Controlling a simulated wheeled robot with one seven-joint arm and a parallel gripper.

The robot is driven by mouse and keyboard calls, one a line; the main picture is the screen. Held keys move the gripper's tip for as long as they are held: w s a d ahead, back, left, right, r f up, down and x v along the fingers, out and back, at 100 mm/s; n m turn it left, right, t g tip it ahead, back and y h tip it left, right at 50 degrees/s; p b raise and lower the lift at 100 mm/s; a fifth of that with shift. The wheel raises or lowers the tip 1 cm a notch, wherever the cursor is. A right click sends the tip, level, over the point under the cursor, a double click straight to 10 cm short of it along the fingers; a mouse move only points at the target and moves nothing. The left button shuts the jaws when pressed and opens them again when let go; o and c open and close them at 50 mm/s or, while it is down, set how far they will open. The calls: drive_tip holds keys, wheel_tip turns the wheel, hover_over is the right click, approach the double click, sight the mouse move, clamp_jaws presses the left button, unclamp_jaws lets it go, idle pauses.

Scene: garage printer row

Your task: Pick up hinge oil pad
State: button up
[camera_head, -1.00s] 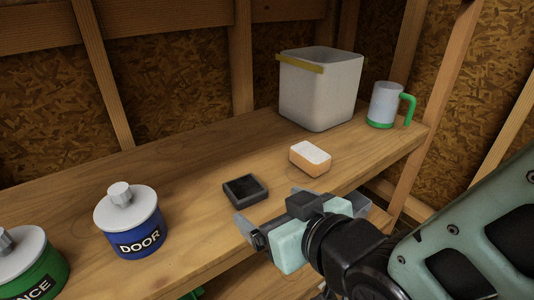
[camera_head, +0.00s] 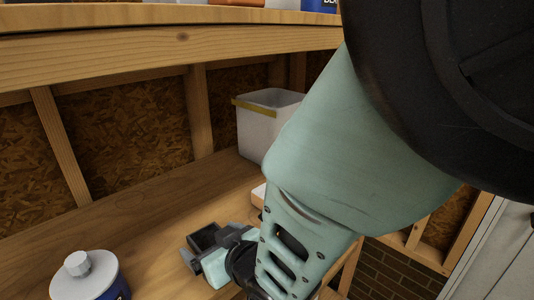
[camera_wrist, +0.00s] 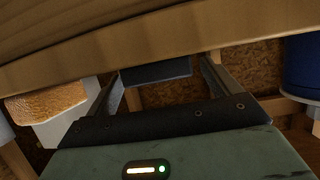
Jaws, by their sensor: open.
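The hinge oil pad appears to be the small dark square block (camera_head: 204,237) near the front edge of the wooden shelf; no label on it is readable. In the head view it is partly hidden by my gripper (camera_head: 208,250). In the wrist view, my gripper (camera_wrist: 162,75) is open, its two fingers apart. The dark pad (camera_wrist: 156,71) shows between them, near the fingertips. I cannot tell whether either finger touches it.
The wooden shelf (camera_head: 110,222) has a blue jar with a white lid (camera_head: 85,280) at left and a white bin (camera_head: 265,125) behind. An upper shelf (camera_head: 150,45) overhangs. My arm hides the right side.

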drive_tip(key=shift+w+a+f, duration=0.1)
drive_tip(key=shift+w+a, duration=0.05)
drive_tip(key=c, duration=1.3)
drive_tip(key=shift+o, duration=0.2)
